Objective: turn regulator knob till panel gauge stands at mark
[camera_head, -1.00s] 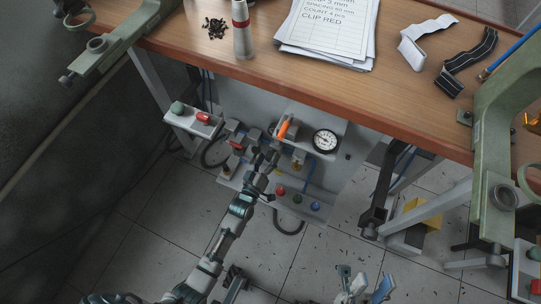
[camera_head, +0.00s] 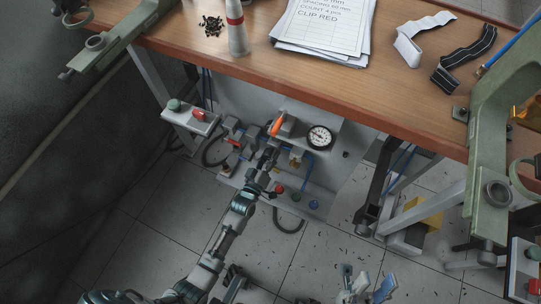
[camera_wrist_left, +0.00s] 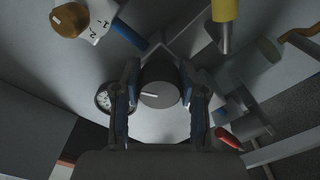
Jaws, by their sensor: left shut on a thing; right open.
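The regulator knob (camera_wrist_left: 158,94) is a dark round knob with a white pointer line, seen end-on in the left wrist view. My left gripper (camera_wrist_left: 160,104) is shut on it, one finger on each side. In the head view my left gripper (camera_head: 268,158) reaches the grey panel under the table and hides the knob. The panel gauge (camera_head: 320,137) has a white face and black rim, right of the gripper; its needle and mark are too small to read. A small gauge (camera_wrist_left: 103,98) shows partly behind a finger in the wrist view. My right gripper (camera_head: 356,284) is open and empty, low in the head view.
An orange-handled part (camera_head: 277,125) sits just above my left gripper. Red, green and blue buttons (camera_head: 279,189) lie below it. A box with green and red buttons (camera_head: 190,118) is at left. The wooden tabletop (camera_head: 260,75) overhangs the panel.

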